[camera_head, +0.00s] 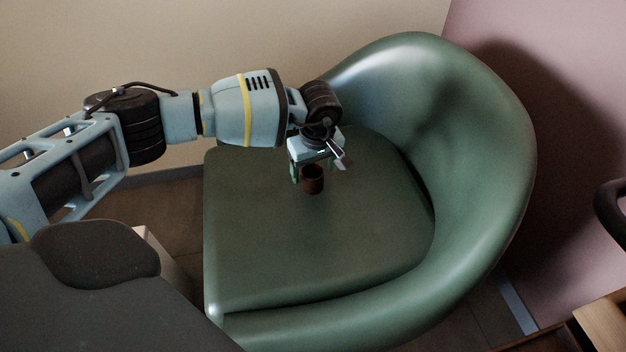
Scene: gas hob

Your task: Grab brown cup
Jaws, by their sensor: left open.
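A small brown cup (312,181) stands upright on the seat of a green armchair, near the middle of the picture. My left gripper (308,174) points down right at the cup, and its body hides the area just behind the cup's rim. It is open, with one finger showing at the cup's left side. I cannot tell whether the fingers touch the cup. My right gripper is not in view.
The green armchair (300,245) has a curved back and arm wrapping round the far and right sides of the seat. The seat around the cup is bare. A wooden piece of furniture (603,322) shows at the lower right.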

